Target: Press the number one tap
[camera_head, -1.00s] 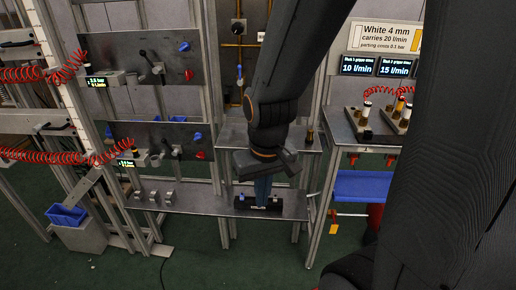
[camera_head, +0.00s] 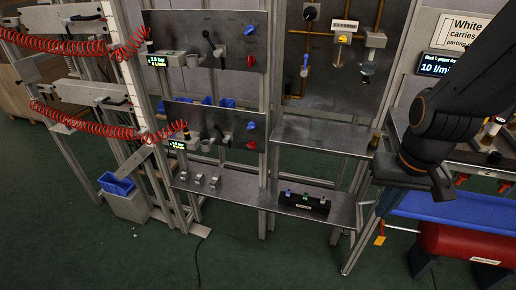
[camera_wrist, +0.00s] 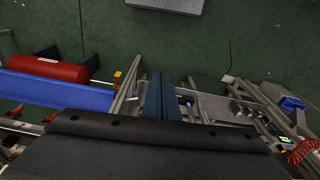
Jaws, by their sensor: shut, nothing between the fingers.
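A black block (camera_head: 303,202) with several small coloured tops, blue, green and pale, lies on the low grey shelf. I cannot read any number on it. There, the block cannot be made out clearly.
A blue tray (camera_head: 455,208) and a red tank (camera_head: 462,246) stand right of my gripper. Red coiled hoses (camera_head: 95,132) hang at left, above a bin with a blue insert (camera_head: 116,184). Metal posts frame the shelf. Green floor (camera_head: 270,260) is open in front.

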